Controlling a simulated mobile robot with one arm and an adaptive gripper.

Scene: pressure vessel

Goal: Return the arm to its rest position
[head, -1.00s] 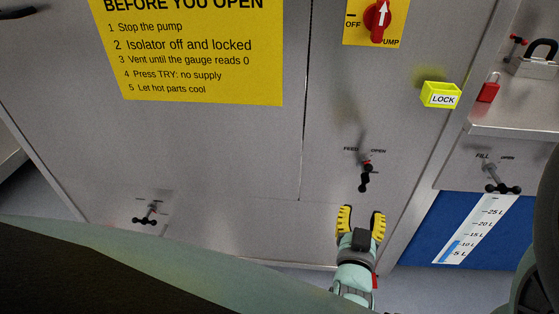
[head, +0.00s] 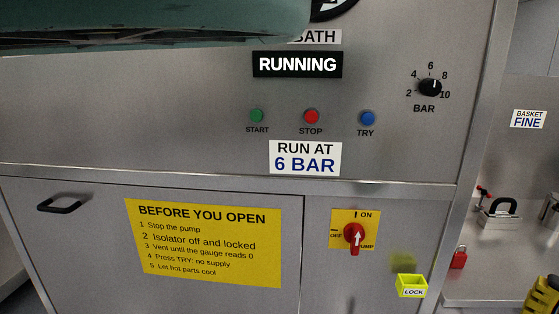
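A yellow finger of my gripper (head: 543,296) shows at the lower right edge of the head view, in front of the right-hand side shelf. The rest of the gripper is cut off, so its opening cannot be seen. A teal link of my arm (head: 150,28) crosses the upper left, close to the camera. The panel display (head: 297,65) reads RUNNING. The red isolator switch (head: 355,238) has its white arrow up toward ON.
START, STOP and TRY buttons and a BAR knob (head: 430,87) are on the panel. A yellow LOCK box (head: 411,286) sticks out at lower right. A door handle (head: 59,205) is at left.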

